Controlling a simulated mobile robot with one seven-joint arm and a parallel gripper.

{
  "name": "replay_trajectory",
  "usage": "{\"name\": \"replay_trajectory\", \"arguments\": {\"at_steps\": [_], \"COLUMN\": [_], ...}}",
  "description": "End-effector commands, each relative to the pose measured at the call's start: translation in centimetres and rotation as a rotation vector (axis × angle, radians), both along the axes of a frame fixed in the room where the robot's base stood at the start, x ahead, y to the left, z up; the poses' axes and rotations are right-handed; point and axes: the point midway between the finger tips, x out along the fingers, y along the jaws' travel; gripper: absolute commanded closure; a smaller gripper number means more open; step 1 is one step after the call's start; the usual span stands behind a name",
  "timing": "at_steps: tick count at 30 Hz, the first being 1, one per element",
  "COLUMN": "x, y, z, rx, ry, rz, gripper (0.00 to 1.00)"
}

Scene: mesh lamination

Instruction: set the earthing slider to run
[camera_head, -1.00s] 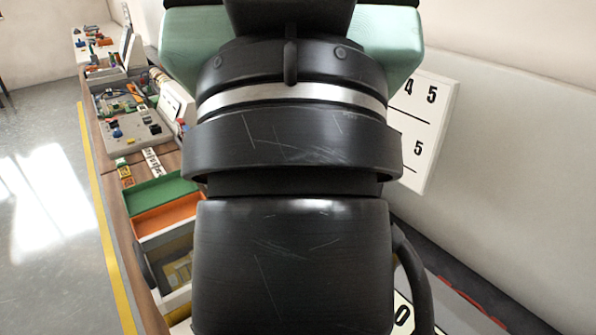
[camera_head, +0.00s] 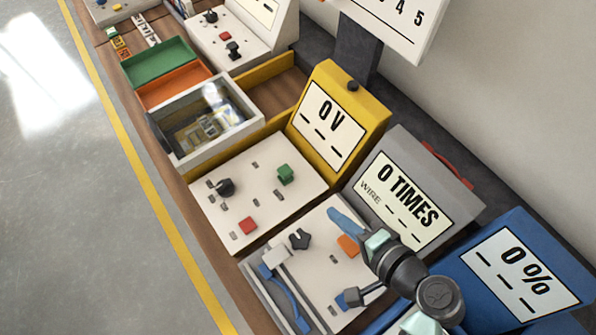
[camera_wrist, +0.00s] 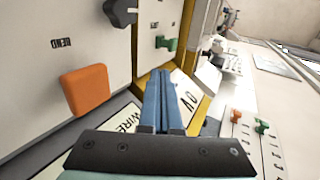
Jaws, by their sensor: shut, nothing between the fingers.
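My gripper (camera_head: 333,214) has blue fingers, shut and empty, above the grey WIRE panel; they also show in the wrist view (camera_wrist: 161,76). No control carries a readable earthing label, so I cannot tell which is the earthing slider. The white plate of the WIRE panel has an orange block (camera_head: 349,245) and a black knob (camera_head: 299,239). The orange block is left of my fingers in the wrist view (camera_wrist: 84,90). The yellow 0 V panel has a green block (camera_head: 285,174), a red block (camera_head: 247,225) and a black knob (camera_head: 225,187).
The grey display (camera_head: 408,200) reads 0 TIMES, the yellow one (camera_head: 331,124) 0 V and the blue one (camera_head: 515,275) 0 %. Green (camera_head: 160,63) and orange (camera_head: 176,91) trays and a clear-lidded box (camera_head: 165,121) stand farther along the bench. The floor at left is clear.

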Motion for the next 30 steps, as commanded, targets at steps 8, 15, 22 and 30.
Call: {"name": "replay_trajectory", "arguments": {"at_steps": [8,15,22,30], "x": [-0.3,0.6,3.6,7.6], "y": [0.1,0.7,3.1,5.8], "z": [-0.2,-0.7,-2.8,-4.9], "rx": [0.016,0.015,0.015,0.012], "ry": [0.005,0.005,0.006,0.003], "rz": [0.0,0.002,0.005,0.004], "gripper": [1.0,1.0,1.0,1.0]}}
